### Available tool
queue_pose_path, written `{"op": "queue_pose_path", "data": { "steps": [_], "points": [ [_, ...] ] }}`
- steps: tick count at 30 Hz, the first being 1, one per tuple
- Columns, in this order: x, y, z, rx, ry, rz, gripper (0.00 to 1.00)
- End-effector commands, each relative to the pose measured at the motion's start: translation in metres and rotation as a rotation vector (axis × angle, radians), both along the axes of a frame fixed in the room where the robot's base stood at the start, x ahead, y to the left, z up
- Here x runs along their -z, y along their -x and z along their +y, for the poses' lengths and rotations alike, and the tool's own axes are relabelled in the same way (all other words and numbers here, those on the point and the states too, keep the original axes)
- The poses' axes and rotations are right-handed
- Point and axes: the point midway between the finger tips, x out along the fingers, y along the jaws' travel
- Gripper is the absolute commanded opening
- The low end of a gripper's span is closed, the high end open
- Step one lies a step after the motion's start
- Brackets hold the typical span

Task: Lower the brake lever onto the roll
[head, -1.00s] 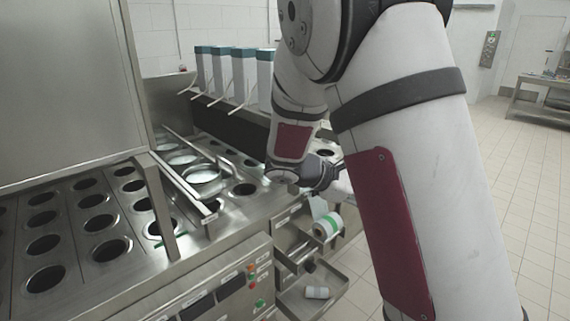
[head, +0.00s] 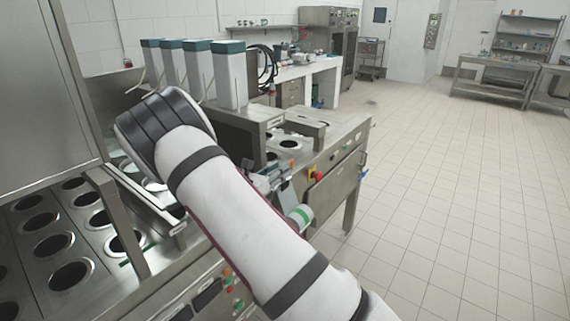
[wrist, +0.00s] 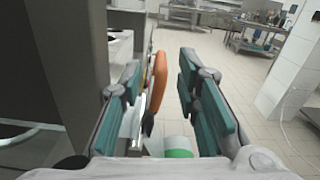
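The roll (head: 301,213), white with a green band, hangs at the machine's side in the head view. In the wrist view its white and green surface (wrist: 179,153) shows low between the fingers. An orange handle (wrist: 158,80), apparently the brake lever's, stands roughly upright in the wrist view, above and left of the roll's green band. My gripper (wrist: 162,85) is open, with teal-padded fingers on either side of the handle. The handle appears nearer the left finger; I cannot tell whether they touch. In the head view my arm covers most of the gripper area.
The steel filling machine with round cup holes (head: 52,244) fills the left. A red-and-yellow switch (head: 314,175) sits on its side panel beyond the roll. Several white containers with teal lids (head: 229,80) stand behind. The tiled floor (head: 440,210) on the right is clear.

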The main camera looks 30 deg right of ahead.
Motion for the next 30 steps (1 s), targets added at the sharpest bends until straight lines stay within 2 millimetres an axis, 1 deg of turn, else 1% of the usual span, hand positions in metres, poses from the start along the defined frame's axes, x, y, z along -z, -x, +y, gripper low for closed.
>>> {"op": "queue_pose_path", "data": {
  "steps": [1, 3, 9, 12, 19, 20, 21, 23, 24, 30],
  "points": [
    [0.000, -0.002, -0.009, 0.004, 0.000, -0.001, 0.30],
    [0.000, -0.005, -0.018, 0.002, -0.001, 0.000, 0.30],
    [0.000, -0.012, -0.036, 0.002, 0.000, -0.001, 0.30],
    [0.000, -0.014, -0.039, 0.001, -0.001, -0.001, 0.30],
    [0.000, -0.014, -0.040, 0.001, -0.001, -0.001, 0.30],
    [0.000, -0.014, -0.040, 0.001, -0.001, -0.001, 0.25],
    [0.000, -0.014, -0.040, 0.001, -0.001, -0.001, 0.16],
    [0.000, -0.014, -0.040, 0.001, -0.001, -0.001, 0.03],
    [0.000, -0.014, -0.040, 0.001, -0.001, -0.001, 0.00],
    [0.000, -0.014, -0.040, 0.001, -0.001, -0.001, 0.00]
  ]
}}
